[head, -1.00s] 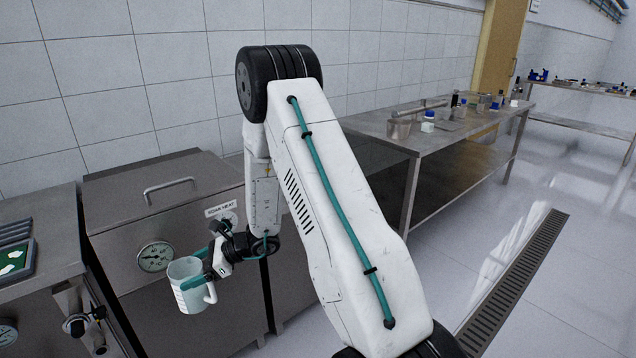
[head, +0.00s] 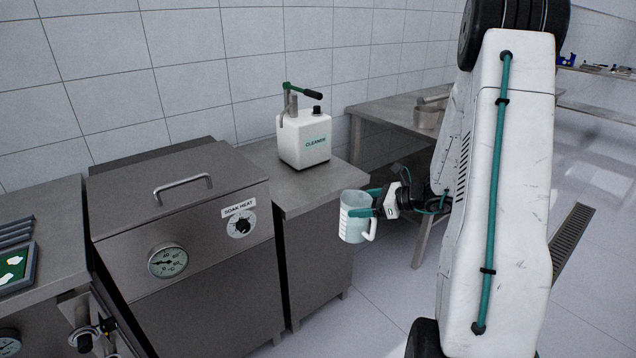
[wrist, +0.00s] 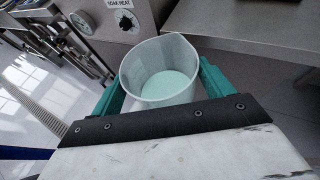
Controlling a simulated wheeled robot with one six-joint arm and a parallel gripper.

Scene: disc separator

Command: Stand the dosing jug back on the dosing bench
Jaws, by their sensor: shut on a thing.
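The dosing jug (head: 353,222) is a translucent pale cup with white markings and a handle. My gripper (head: 366,203) is shut on it, with teal fingers on either side, and holds it upright in the air. In the head view it is in front of the right front corner of a small steel bench (head: 318,190), which I take for the dosing bench. In the wrist view the jug (wrist: 160,75) sits between both fingers, its mouth open and pale liquid or a pale bottom inside.
A white cleaner container (head: 304,142) with a green-levered pump stands at the back of the small bench. The bench front is clear. A steel soak tank (head: 180,215) with a lid handle and dial adjoins on the left. A longer steel table (head: 385,108) is behind my arm.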

